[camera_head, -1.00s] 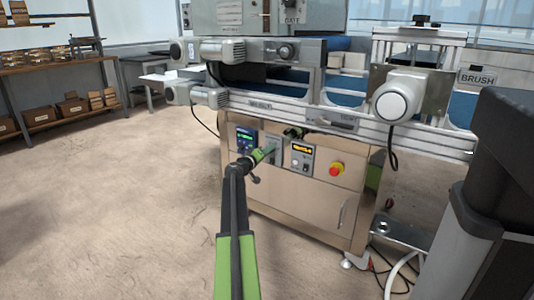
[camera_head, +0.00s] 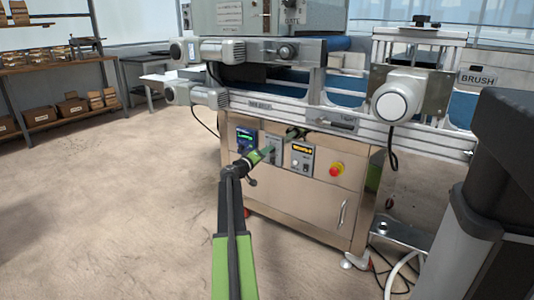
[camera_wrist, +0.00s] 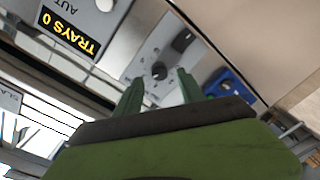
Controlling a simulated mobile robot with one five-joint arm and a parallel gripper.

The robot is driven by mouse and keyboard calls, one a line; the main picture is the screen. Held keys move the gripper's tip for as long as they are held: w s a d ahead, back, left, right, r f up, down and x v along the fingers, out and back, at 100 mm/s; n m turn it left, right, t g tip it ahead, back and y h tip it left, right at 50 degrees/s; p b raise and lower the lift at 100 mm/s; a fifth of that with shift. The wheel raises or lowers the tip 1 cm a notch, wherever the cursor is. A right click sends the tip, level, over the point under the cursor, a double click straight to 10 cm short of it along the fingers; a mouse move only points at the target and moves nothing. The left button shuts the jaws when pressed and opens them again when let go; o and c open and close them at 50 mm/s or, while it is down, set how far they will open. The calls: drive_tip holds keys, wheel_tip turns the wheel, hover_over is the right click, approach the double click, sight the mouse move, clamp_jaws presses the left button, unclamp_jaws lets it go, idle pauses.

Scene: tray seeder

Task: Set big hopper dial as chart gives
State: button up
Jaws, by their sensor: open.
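My gripper (camera_wrist: 158,90) is open and empty in the wrist view, its two green fingers pointing at a light grey control panel (camera_wrist: 140,62). A dark round knob (camera_wrist: 159,70) on that panel shows between the fingertips; contact cannot be told. A second dark knob (camera_wrist: 183,40) sits farther along the panel. In the head view my gripper (camera_head: 270,149) is in front of the cabinet. The grey hopper (camera_head: 262,14) stands above, with a dark dial (camera_head: 289,20) by the word GATE. A white sheet (camera_head: 229,12) on it is too small to read.
A red stop button (camera_head: 336,169) is to the right. The conveyor rail (camera_head: 300,114) and a motor (camera_head: 208,96) overhang the cabinet. The floor at left is clear.

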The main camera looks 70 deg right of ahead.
drive_tip(key=v, duration=1.5)
drive_tip(key=shift+r, duration=0.1)
